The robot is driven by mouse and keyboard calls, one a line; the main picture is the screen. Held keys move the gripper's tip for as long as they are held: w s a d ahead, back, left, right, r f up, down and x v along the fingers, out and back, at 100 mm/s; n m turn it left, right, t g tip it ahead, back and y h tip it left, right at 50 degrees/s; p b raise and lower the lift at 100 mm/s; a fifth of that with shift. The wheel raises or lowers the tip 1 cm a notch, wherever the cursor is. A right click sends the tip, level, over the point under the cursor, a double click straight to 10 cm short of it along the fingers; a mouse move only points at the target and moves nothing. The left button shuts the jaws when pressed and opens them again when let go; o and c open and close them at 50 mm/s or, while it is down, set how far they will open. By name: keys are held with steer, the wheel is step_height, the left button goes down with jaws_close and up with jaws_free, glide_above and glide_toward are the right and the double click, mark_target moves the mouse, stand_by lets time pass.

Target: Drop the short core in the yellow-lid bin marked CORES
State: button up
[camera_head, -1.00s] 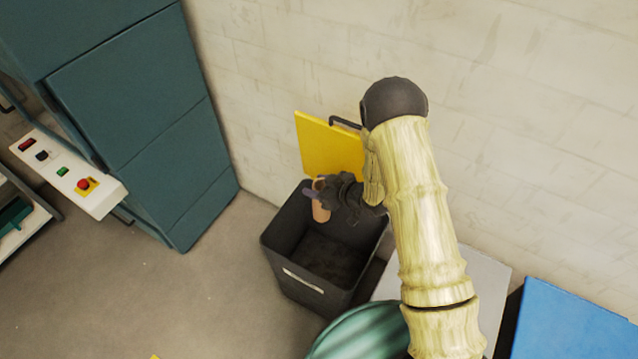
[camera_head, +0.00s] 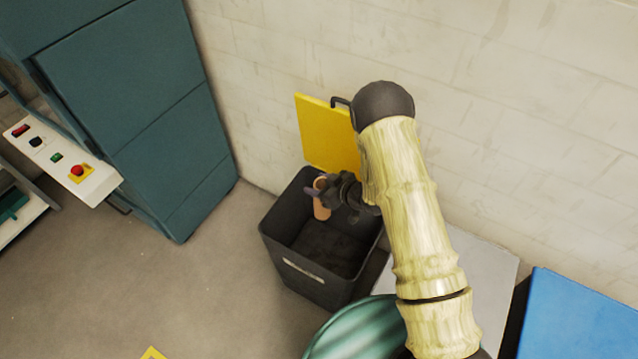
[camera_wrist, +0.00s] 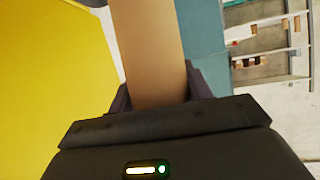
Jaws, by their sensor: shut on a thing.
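The short core (camera_head: 321,204) is a tan cardboard-coloured tube, held upright or nearly so. My gripper (camera_head: 322,192) is shut on it, over the open mouth of the dark bin in the head view. In the wrist view the core (camera_wrist: 150,50) stands between the two dark fingers (camera_wrist: 157,88). The bin (camera_head: 318,287) is a dark box with a pale label on its front, too small to read. Its yellow lid (camera_head: 325,134) stands open at the back against the wall and fills the left of the wrist view (camera_wrist: 50,70). The bin's visible floor looks empty.
A teal cabinet (camera_head: 140,110) with a white control panel (camera_head: 62,160) stands to the left. A green ribbed round thing (camera_head: 355,330), a grey flat top (camera_head: 485,275) and a blue surface (camera_head: 580,320) lie to the right. The floor left of the bin is clear.

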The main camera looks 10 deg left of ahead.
steer(key=o, duration=1.4)
steer(key=shift+d, duration=0.1)
steer(key=b+v, duration=0.2)
steer(key=v, duration=1.5)
steer(key=shift+s+d, duration=0.1)
steer(key=shift+d, duration=0.05)
